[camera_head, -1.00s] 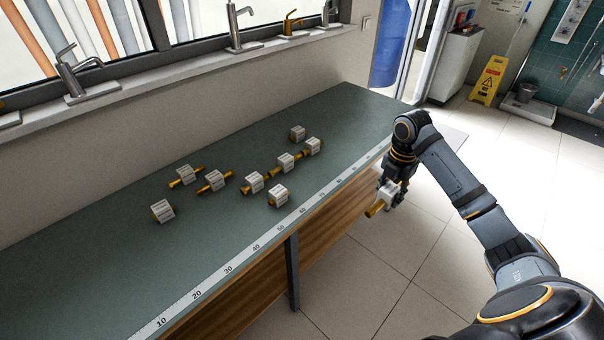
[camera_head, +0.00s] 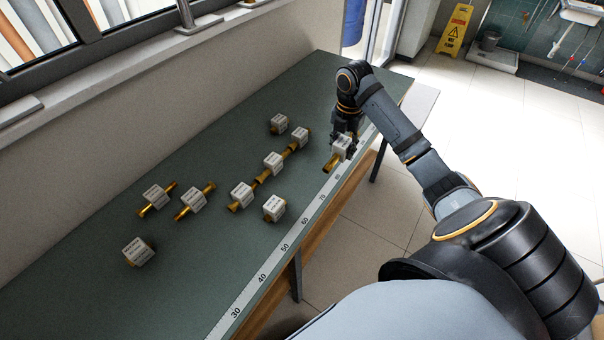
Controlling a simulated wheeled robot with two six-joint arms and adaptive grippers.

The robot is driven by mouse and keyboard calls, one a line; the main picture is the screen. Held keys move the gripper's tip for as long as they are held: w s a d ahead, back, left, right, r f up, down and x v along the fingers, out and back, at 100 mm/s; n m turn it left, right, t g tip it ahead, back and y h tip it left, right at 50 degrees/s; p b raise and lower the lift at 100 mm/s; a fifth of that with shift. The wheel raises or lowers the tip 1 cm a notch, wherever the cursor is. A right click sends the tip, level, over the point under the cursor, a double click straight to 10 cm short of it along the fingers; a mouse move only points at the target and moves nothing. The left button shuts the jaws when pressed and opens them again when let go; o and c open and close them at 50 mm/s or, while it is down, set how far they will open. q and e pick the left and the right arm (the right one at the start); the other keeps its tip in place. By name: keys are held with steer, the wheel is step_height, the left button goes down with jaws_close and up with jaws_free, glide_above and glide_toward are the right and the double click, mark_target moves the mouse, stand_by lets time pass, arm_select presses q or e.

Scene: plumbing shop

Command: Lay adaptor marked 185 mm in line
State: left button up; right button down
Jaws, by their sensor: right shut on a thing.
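My right gripper (camera_head: 345,137) is shut on a brass adaptor with a white label block (camera_head: 341,147), held near the front edge of the green bench, by the ruler strip. Its label is too small to read. On the bench, three labelled brass adaptors (camera_head: 272,163) form a diagonal line, from a near one (camera_head: 240,196) to a far one (camera_head: 299,138). Other labelled adaptors lie apart: one behind (camera_head: 279,124), one in front (camera_head: 274,209), two at the left (camera_head: 193,200) (camera_head: 155,197), and one at the near left (camera_head: 138,252). My left gripper is not in view.
A white ruler strip (camera_head: 262,279) with printed numbers runs along the front edge of the green bench (camera_head: 185,290). A window sill with taps (camera_head: 200,22) stands along the wall behind. A yellow warning sign (camera_head: 455,29) stands on the floor.

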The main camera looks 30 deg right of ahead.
steer(key=w+a+f+p, duration=0.1)
steer(key=w+a+f, duration=0.15)
steer(key=a, duration=0.25)
steer(key=p, duration=0.1)
glide_above(303, 181)
steer(key=f, duration=0.5)
steer(key=shift+s+d, duration=0.25)
steer(key=shift+s, duration=0.05)
steer(key=shift+f, duration=0.2)
steer(key=shift+w+a+f+p, duration=0.35)
steer(key=shift+a+f, duration=0.15)
steer(key=shift+f, duration=0.1)
step_height(303, 181, down, 2)
steer(key=shift+f+p, duration=0.15)
steer(key=shift+p, duration=0.4)
steer(key=shift+f, duration=0.3)
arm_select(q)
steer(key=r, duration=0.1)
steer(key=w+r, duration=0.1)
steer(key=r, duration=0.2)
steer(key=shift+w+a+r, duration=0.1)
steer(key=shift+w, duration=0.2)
arm_select(e)
steer(key=shift+s+d, duration=0.1)
steer(key=shift+d, duration=0.05)
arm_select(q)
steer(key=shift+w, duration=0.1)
arm_select(e)
steer(key=shift+f, duration=0.1)
